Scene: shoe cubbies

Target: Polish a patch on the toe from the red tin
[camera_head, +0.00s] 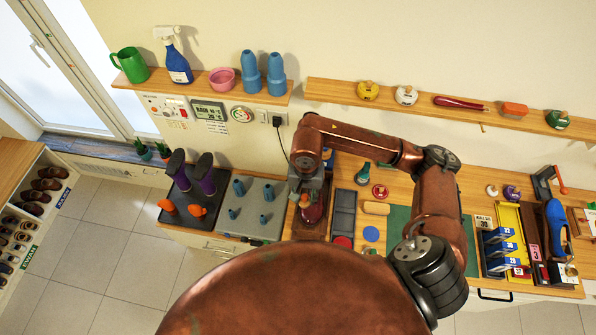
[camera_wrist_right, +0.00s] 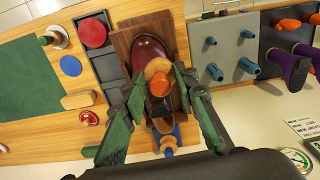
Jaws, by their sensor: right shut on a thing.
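A dark red shoe (camera_wrist_right: 149,52) rests on a brown wooden board (camera_wrist_right: 123,43). It also shows in the head view (camera_head: 313,213), partly behind my right gripper. My right gripper (camera_wrist_right: 160,88) is shut on an orange knobbed tool (camera_wrist_right: 158,68), held over the shoe's upper. The tool's lower end is hidden, so contact with the leather cannot be told. A plain red round tin or disc (camera_wrist_right: 93,32) sits beside the board, also in the head view (camera_head: 343,241). My left gripper is not in view.
A blue disc (camera_head: 371,233) and a tan block (camera_head: 376,208) lie near the dark tray (camera_head: 344,214). A grey pegged mat (camera_head: 252,208) is left of the shoe. A green mat (camera_head: 399,225) lies to the right, partly behind my arm. A shelf (camera_head: 440,106) runs above.

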